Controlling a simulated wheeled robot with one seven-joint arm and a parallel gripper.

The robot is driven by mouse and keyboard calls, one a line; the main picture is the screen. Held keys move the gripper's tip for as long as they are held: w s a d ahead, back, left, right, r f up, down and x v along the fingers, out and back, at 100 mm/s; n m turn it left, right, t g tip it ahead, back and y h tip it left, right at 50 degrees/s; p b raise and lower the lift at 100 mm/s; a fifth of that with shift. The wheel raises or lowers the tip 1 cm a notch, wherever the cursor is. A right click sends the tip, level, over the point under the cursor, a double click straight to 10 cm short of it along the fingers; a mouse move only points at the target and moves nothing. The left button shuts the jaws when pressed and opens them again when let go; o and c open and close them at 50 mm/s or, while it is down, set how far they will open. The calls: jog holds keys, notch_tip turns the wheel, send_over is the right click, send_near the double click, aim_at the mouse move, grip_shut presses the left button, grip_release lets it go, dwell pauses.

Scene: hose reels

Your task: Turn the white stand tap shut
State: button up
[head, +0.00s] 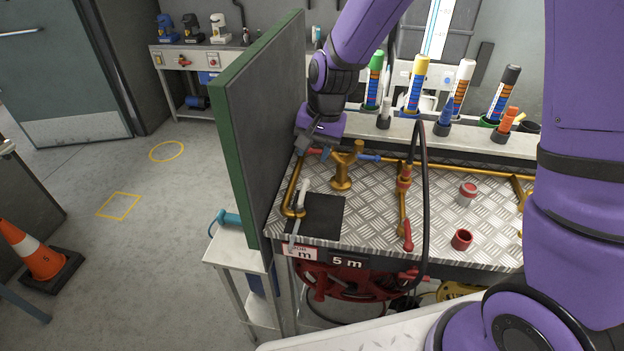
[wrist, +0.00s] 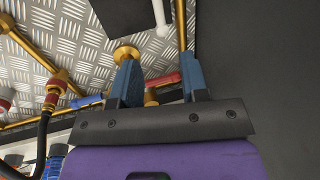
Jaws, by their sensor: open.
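The white stand tap (head: 303,192) has a white lever on a brass fitting at the left front of the checker-plate bench, beside a dark square mat. Part of its white lever shows at the top edge of the wrist view (wrist: 160,12); the rest is cut off. My gripper (head: 313,150) is open and empty, behind the white tap, near the left end of the brass double tap (head: 342,172). In the wrist view my two blue fingers (wrist: 160,66) are spread, with the red lever (wrist: 162,80) of the double tap showing between them. I cannot tell whether they touch it.
A tall green-edged panel (head: 262,120) closes off the bench's left side. A blue lever (head: 368,157), a red-handled valve (head: 407,235) and a black hose (head: 424,190) stand to the right.

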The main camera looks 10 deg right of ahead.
aim_at(304, 187)
jog(key=shift+w+a+f, duration=0.15)
jog(key=shift+a+f, duration=0.2)
jog(key=shift+f, duration=1.5)
jog(key=shift+w+a+f, duration=0.15)
jog(key=shift+a+f, duration=0.15)
jog(key=shift+f, duration=1.5)
jog(key=shift+w+a+f, duration=0.15)
jog(key=shift+a+f, duration=0.2)
jog(key=shift+f, duration=1.5)
grip_shut()
